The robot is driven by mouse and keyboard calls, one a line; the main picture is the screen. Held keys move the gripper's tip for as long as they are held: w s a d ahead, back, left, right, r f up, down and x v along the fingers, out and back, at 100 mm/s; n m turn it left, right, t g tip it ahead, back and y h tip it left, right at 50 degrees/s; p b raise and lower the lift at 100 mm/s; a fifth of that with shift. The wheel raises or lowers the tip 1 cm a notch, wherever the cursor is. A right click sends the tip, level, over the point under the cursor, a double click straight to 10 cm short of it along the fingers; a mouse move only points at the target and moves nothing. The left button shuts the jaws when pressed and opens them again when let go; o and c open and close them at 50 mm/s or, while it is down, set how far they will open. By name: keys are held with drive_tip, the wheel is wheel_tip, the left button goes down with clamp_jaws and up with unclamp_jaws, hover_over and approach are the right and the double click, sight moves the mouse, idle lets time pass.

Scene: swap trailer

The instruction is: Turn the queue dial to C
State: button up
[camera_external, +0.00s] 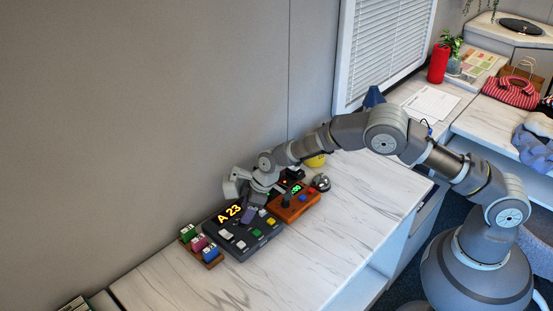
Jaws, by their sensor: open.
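A dark console (240,244) with a lit yellow display (229,215) reading "A 23" lies on the white marbled counter. It carries several coloured keys: white, green and yellow ones show. The queue dial cannot be made out; it may be hidden by my gripper or too small to tell. My gripper (250,207) is open and points down over the back right part of the console, next to the display. Whether its fingers touch anything cannot be told at this size. A purple-blue piece (248,215) shows just below the fingers.
An orange device (295,207) with a green display sits close right of the console. A silver bell (321,182) and a yellow object (315,161) lie behind it. A rack of coloured blocks (201,246) stands at the left. The front of the counter (345,220) is clear.

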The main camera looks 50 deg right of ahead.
drive_tip(key=x, duration=0.3)
drive_tip(key=shift+f+b, duration=0.15)
drive_tip(key=shift+b, duration=0.25)
clamp_jaws()
